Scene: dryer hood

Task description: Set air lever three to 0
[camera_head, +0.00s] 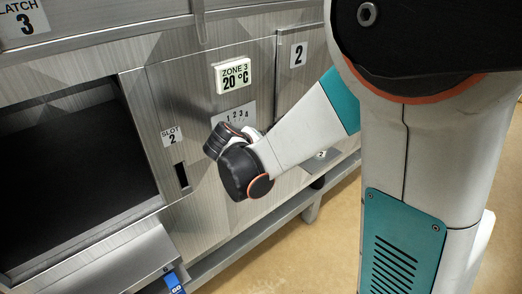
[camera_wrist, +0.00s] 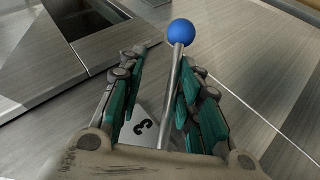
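The lever shows in the wrist view as a thin metal rod (camera_wrist: 171,98) with a blue ball (camera_wrist: 181,32) on its end. A white plate marked 3 (camera_wrist: 143,128) lies behind its lower part. My gripper (camera_wrist: 160,65) is open, with its teal-padded fingers on both sides of the rod. The rod is closer to the right finger; I cannot tell whether they touch. The ball is beyond the fingertips. In the head view, my arm hides the lever and the gripper fingers, and a plate numbered 1 2 3 4 (camera_head: 237,115) shows partly above my wrist.
A "ZONE 3 20 °C" display (camera_head: 233,76) sits above the numbered plate. A SLOT 2 label (camera_head: 171,136) and a dark opening (camera_head: 70,180) are to the left. A blue tag (camera_head: 174,283) is low down. Clear floor (camera_head: 325,235) lies at the right.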

